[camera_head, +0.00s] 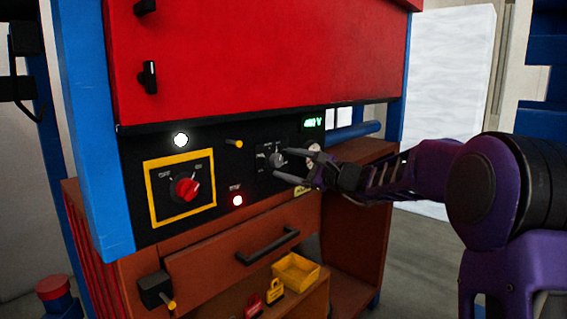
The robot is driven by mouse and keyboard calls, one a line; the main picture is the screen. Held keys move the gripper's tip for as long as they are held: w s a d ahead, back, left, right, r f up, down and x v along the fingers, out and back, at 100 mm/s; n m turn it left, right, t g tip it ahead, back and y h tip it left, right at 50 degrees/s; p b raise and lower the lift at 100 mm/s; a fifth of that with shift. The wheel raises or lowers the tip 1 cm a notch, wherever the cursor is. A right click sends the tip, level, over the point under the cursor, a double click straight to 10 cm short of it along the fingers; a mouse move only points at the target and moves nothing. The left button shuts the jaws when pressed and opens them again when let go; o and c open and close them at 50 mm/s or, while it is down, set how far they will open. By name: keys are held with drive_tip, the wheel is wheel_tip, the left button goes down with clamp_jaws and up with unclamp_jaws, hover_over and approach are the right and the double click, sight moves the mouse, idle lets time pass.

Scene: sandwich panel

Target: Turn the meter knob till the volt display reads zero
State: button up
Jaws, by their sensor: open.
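The meter knob (277,159) is a small grey dial on the black panel (150,229). The green volt display (313,123) above and right of it is lit; it seems to read a few hundred volts, but the digits are too small to be sure. My gripper (292,168) is open, its fingers pointing left toward the knob. The fingertips are close to the knob's right side; I cannot tell whether they touch it.
A red rotary switch (185,188) in a yellow frame sits at the panel's left. A white lamp (181,140) and a red-ringed lamp (238,200) are lit. Below are a drawer with a black handle (267,246) and a yellow bin (296,271). A blue post (88,120) stands left.

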drive_tip(key=shift+x, duration=1.05)
clamp_jaws()
drive_tip(key=shift+m+p, duration=0.3)
drive_tip(key=m+p, duration=0.3)
drive_tip(key=m, duration=0.1)
drive_tip(key=shift+r, duration=0.15)
drive_tip(key=shift+m+p, duration=1.6)
drive_tip(key=shift+m, duration=0.5)
